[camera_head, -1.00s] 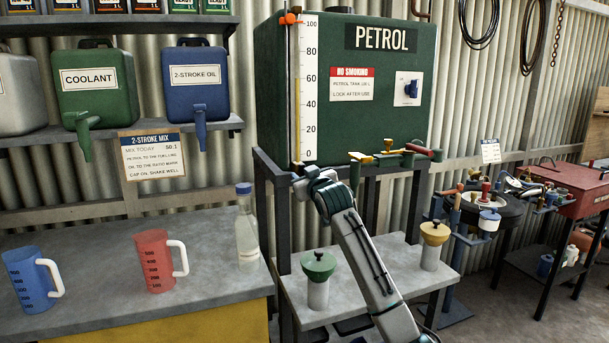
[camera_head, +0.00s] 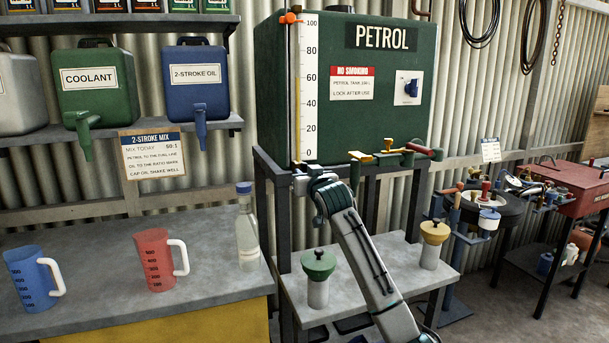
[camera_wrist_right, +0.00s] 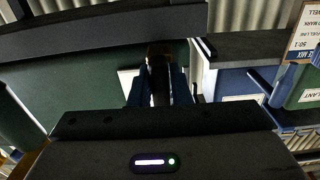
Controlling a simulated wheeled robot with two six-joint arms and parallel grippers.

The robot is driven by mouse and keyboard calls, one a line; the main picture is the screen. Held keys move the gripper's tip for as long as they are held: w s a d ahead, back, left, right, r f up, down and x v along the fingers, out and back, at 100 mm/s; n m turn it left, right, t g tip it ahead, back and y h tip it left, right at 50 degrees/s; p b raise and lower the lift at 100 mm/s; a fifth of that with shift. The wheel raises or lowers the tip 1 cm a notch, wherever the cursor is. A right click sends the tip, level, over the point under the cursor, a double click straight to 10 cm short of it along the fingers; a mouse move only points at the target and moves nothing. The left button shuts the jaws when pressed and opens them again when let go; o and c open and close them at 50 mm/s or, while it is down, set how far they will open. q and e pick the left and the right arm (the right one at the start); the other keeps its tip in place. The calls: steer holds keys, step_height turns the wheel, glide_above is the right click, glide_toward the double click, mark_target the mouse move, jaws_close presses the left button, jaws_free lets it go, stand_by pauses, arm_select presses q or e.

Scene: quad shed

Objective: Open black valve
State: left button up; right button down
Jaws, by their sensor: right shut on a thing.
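The green petrol tank (camera_head: 345,120) stands on a dark frame. My right gripper (camera_head: 303,181) is at the tank's lower left front edge, below the white scale. In the right wrist view, its two fingers (camera_wrist_right: 161,92) are closed on a narrow dark piece (camera_wrist_right: 160,78), which appears to be the black valve. Most of this piece is hidden between the fingers, and I cannot tell how far it is turned. In the head view my gripper covers that spot. My left gripper is not in view.
A green-topped container (camera_head: 318,266) and a yellow-topped one (camera_head: 434,234) stand below. A bottle (camera_head: 246,235), red jug (camera_head: 154,260) and blue jug (camera_head: 32,278) are left.

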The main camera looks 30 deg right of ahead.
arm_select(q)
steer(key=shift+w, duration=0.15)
arm_select(e)
steer(key=c, duration=1.6)
jaws_free()
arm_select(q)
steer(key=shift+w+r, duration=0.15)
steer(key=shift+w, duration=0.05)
arm_select(e)
steer(key=shift+o, duration=1.2)
